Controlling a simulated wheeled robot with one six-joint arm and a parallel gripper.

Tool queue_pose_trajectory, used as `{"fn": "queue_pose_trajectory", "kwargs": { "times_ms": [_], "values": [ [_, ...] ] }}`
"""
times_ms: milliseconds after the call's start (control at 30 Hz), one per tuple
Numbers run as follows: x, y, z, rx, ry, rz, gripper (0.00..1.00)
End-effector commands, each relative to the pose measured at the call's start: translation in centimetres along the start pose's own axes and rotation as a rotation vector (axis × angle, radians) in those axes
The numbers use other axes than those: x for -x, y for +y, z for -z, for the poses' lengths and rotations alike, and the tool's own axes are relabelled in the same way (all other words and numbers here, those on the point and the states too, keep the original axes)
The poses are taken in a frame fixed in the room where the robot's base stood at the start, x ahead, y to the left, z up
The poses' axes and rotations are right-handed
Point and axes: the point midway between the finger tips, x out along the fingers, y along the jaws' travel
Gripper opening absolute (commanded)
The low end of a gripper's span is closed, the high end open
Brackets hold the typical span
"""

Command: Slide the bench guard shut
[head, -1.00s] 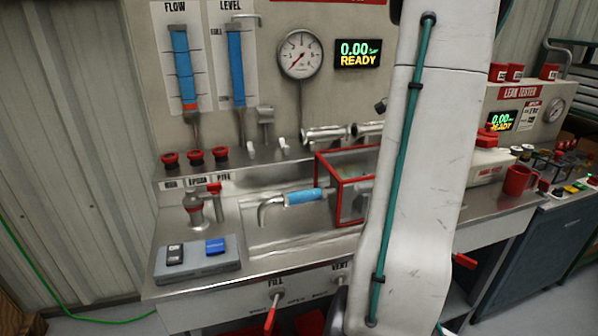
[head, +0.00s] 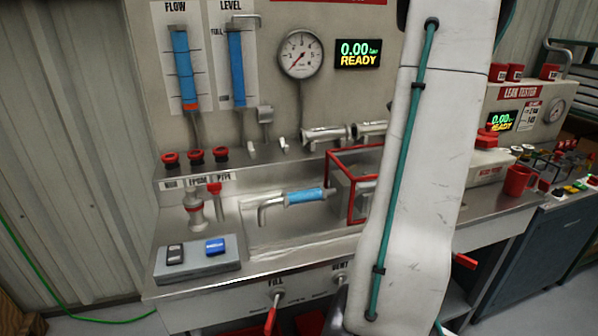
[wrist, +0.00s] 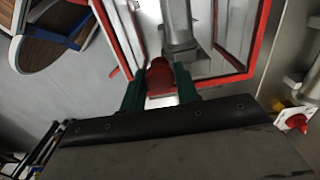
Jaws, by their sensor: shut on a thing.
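The bench guard (head: 351,204) is a clear box with a red frame on the steel bench, partly hidden behind my arm in the head view. Its red frame (wrist: 258,45) fills the upper part of the wrist view. My gripper (wrist: 160,82) has its green fingers shut on a red knob (wrist: 158,76) at the guard. The head view hides my gripper behind the arm. A bent metal pipe with a blue sleeve (head: 305,196) lies left of the guard, its right end close to the guard's left side.
A grey block (head: 198,262) with a black and a blue piece stands at the bench's front left. Small valves (head: 195,208) stand behind it. A red mug (head: 517,181) is at right. A red FILL lever (head: 270,318) hangs at the front.

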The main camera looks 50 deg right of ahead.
Motion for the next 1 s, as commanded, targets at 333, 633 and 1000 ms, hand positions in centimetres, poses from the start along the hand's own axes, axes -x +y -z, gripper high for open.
{"fn": "queue_pose_trajectory", "kwargs": {
  "times_ms": [333,633,1000],
  "values": [
    [0.0,0.0,0.1,0.000,0.003,0.001,0.55],
    [0.5,0.0,0.1,0.001,0.003,0.002,0.55],
    [3.5,-0.1,0.1,0.001,0.003,0.002,0.55]
  ]
}}
